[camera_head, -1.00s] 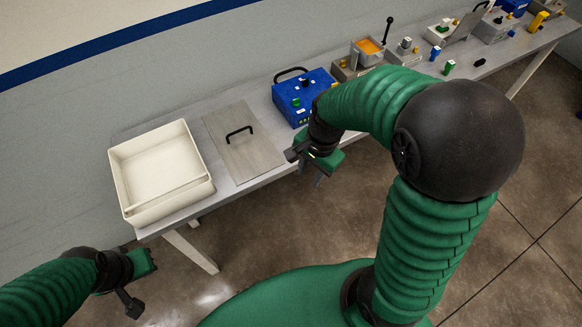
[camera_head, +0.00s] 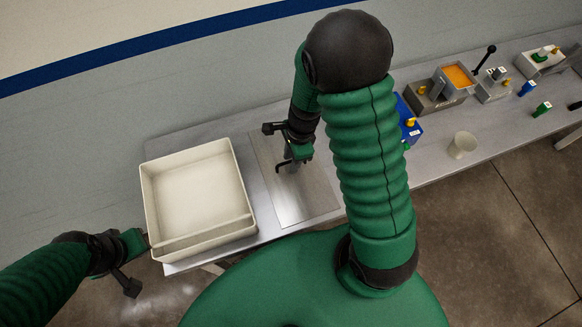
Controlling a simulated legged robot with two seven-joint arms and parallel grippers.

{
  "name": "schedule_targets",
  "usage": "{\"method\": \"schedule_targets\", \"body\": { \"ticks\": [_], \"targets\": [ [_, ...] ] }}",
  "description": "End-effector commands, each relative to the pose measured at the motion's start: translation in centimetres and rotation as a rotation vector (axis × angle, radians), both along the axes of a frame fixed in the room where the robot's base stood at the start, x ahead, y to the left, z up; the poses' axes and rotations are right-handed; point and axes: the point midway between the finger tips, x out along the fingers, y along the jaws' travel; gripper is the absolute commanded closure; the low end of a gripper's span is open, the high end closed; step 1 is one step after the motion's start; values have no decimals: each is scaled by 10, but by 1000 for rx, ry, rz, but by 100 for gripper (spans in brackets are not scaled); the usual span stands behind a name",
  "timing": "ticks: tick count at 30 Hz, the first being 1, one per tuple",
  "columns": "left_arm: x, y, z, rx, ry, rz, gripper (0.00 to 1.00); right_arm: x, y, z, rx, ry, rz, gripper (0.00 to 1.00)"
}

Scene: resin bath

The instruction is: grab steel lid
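The steel lid (camera_head: 308,205) is a flat grey rectangular plate lying on the bench, just right of the white basin. Its black bar handle (camera_head: 280,166) shows in part, with the rest hidden by my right gripper. My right gripper (camera_head: 291,160) points down over the lid at the handle. Its fingers are too small and dark to tell whether they are open or shut on the handle. My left gripper (camera_head: 138,243) is at the left, beside the basin's near-left corner, away from the lid. Its finger opening is not clear.
The white basin (camera_head: 246,205) stands on the bench (camera_head: 400,178) left of the lid. A blue box (camera_head: 411,125) is partly hidden behind my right arm. A beige cup (camera_head: 462,145) and an orange-filled tray (camera_head: 458,76) stand further right.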

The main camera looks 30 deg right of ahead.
Motion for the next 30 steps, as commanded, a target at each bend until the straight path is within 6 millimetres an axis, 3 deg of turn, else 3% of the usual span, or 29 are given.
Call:
{"method": "schedule_targets", "body": {
  "ticks": [3, 10, 18, 30],
  "targets": [
    [0, 0, -4, 0, 0, 0, 100, 2, 0, -17, 1, 2, -2, 66],
    [0, 0, -3, 0, 0, 0, 100, 2, 1, -17, 1, -1, -1, 67],
    [0, 0, -3, 0, 0, 0, 100, 2, 1, -17, 0, -1, -1, 100],
    [0, 0, -3, 0, 0, 0, 100, 2, 1, -17, 0, -1, -1, 100]
  ]
}}
